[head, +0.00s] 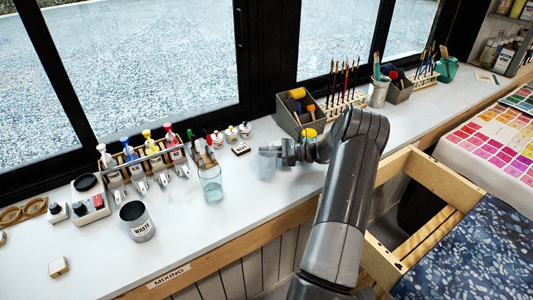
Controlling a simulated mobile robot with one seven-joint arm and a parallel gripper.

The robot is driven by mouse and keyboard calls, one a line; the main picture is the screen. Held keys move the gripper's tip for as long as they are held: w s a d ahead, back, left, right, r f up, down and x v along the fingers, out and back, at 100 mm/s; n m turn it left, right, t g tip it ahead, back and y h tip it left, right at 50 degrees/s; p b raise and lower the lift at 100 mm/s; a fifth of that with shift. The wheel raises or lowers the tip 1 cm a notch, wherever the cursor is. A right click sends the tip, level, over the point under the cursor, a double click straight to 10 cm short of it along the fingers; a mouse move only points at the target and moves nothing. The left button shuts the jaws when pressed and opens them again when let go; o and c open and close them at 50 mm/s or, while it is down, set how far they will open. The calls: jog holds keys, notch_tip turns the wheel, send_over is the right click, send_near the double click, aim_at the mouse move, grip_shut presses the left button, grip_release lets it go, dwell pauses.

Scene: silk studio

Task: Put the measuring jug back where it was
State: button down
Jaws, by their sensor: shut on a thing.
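The measuring jug (266,166) looks like a small clear vessel, faint against the white counter. It is at the left end of my gripper (279,152), which is shut on it. The gripper reaches in from the right, over the middle of the counter (235,222). The jug appears upright. I cannot tell whether its base touches the counter. Its far side and handle are not clear in this view.
Left of the jug stands a glass of water (211,188) with brushes. Further left are a rack of bottles (142,170) and a waste cup (137,222). A dark bin (296,120) stands behind my gripper. Counter is free in front of the jug.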

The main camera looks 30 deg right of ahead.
jog(key=shift+f, duration=0.25)
jog(key=c, duration=1.9)
grip_release()
jog(key=shift+f, duration=0.1)
jog(key=o, duration=0.4)
jog(key=shift+s+d, duration=0.1)
jog(key=shift+d, duration=0.1)
jog(key=v, duration=1.1)
jog(key=shift+s+d, duration=0.2)
jog(key=shift+s, duration=0.05)
jog(key=shift+r, duration=0.2)
